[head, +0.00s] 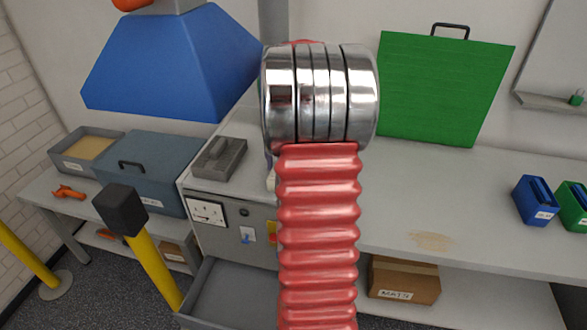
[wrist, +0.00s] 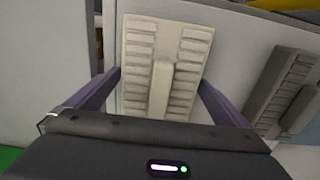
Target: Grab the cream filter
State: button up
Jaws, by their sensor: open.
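The cream filter (wrist: 160,48) fills the upper middle of the wrist view. It is a pale slab with a row of slots down each side and a raised bar (wrist: 161,90) in its lower middle. My gripper (wrist: 160,80) is open, with one purple finger on each side of the filter's lower part. I cannot tell whether the fingers touch it. The filter's lower end is hidden behind the gripper body.
A grey slotted filter (wrist: 287,85) lies right of the cream one; a grey slotted block (head: 218,159) stands on the cabinet (head: 232,222). An open drawer (head: 230,295) juts out below. A blue hood (head: 170,65) hangs upper left. A green panel (head: 440,90) stands on the bench.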

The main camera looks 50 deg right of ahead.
jog(key=c, duration=1.1)
jog(key=shift+r, duration=0.1)
notch_tip(320, 180, up, 10)
jog(key=shift+f, duration=0.1)
dwell(0.5)
